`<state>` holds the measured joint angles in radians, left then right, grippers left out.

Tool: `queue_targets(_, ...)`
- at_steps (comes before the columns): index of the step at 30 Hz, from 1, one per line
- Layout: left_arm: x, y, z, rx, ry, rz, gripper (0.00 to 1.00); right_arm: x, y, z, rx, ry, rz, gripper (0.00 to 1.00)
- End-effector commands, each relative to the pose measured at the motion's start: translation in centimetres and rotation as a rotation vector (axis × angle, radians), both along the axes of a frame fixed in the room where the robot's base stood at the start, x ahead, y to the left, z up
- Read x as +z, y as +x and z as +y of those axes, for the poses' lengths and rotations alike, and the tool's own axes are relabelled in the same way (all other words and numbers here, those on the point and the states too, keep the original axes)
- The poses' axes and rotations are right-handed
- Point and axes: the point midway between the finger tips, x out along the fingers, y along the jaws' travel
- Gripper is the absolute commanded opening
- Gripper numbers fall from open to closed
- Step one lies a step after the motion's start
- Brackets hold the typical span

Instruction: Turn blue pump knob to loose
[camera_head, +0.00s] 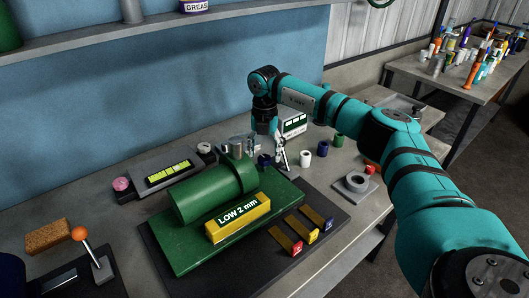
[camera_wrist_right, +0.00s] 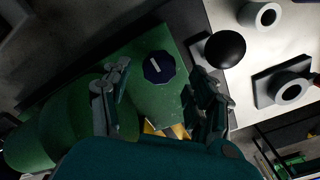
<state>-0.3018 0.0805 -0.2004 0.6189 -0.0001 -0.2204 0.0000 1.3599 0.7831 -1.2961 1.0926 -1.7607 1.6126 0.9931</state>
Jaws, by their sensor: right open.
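The dark blue pump knob (camera_wrist_right: 158,68), many-sided with a white marker line, sits on the green base plate (camera_wrist_right: 165,105) in the right wrist view. In the head view the knob (camera_head: 264,160) is small beside the end of the green pump cylinder (camera_head: 215,190). My right gripper (camera_wrist_right: 158,78) is open, with one finger on each side of the knob in the wrist view. Its fingers seem apart from the knob; the remaining height cannot be told. In the head view the right gripper (camera_head: 279,153) hangs close to the knob. My left gripper is not in view.
A yellow "LOW 2 mm" block (camera_head: 238,217) lies in front of the cylinder. A black ball (camera_wrist_right: 224,49) is near the right finger. White, blue and green rings (camera_head: 306,158) stand to the right.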

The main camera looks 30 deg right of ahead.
Motion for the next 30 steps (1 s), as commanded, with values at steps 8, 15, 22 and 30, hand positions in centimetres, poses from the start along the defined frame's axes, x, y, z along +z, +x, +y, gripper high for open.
queue_targets(8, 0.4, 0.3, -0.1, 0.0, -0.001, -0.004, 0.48, -1.9, 0.0, 0.0, 0.0, 0.001, -0.001, 0.6)
queue_targets(15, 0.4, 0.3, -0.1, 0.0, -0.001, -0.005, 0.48, -1.9, 0.0, 0.0, 0.001, 0.001, -0.001, 0.59)
queue_targets(22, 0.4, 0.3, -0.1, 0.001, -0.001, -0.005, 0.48, -1.9, 0.0, 0.0, 0.001, 0.001, -0.001, 0.29)
queue_targets(30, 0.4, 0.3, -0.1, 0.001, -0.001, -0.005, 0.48, -1.9, 0.0, 0.0, 0.002, 0.001, -0.001, 0.05)
